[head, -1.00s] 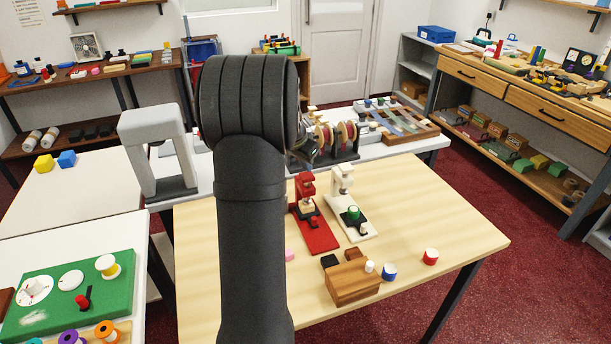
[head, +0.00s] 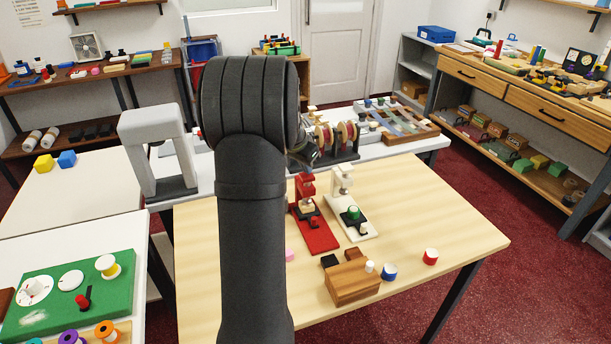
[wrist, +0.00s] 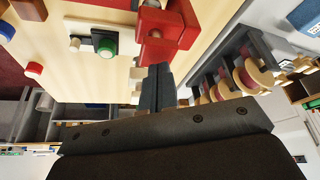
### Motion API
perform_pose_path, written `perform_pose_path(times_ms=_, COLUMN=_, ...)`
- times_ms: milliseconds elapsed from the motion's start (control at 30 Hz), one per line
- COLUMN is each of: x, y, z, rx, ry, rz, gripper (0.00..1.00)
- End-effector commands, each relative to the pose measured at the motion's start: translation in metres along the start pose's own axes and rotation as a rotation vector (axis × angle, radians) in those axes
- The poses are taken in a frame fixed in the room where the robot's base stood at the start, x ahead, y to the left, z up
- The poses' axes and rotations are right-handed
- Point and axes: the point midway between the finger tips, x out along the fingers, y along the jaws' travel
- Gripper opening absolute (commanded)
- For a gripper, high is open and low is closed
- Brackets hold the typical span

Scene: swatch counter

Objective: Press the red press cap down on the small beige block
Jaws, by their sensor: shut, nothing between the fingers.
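The red press (head: 318,236) stands on the wooden table, with its upright frame at the far end of its base plate. Its red press cap (head: 305,178) is at the top. The small beige block (head: 307,209) sits low in the red press, under the grey plunger. In the wrist view, my gripper (wrist: 160,70) is shut and empty, its fingertips close to the red top of the press (wrist: 158,48). I cannot tell whether they touch it. In the head view my arm hides most of the gripper.
A white press (head: 352,228) with a green knob stands just right of the red one. A wooden block (head: 352,284), a blue cap (head: 389,272) and a red cap (head: 430,257) are nearer. A spool rack (head: 335,142) stands behind. The table's right side is clear.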

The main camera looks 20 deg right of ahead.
Motion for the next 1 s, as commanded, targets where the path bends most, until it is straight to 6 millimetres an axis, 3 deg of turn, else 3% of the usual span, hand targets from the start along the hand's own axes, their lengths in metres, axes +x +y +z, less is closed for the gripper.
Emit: perform_pose_path(times_ms=1000, x=0.017, y=0.0, z=0.008, rx=-0.001, ry=-0.002, rz=0.001, gripper=0.0)
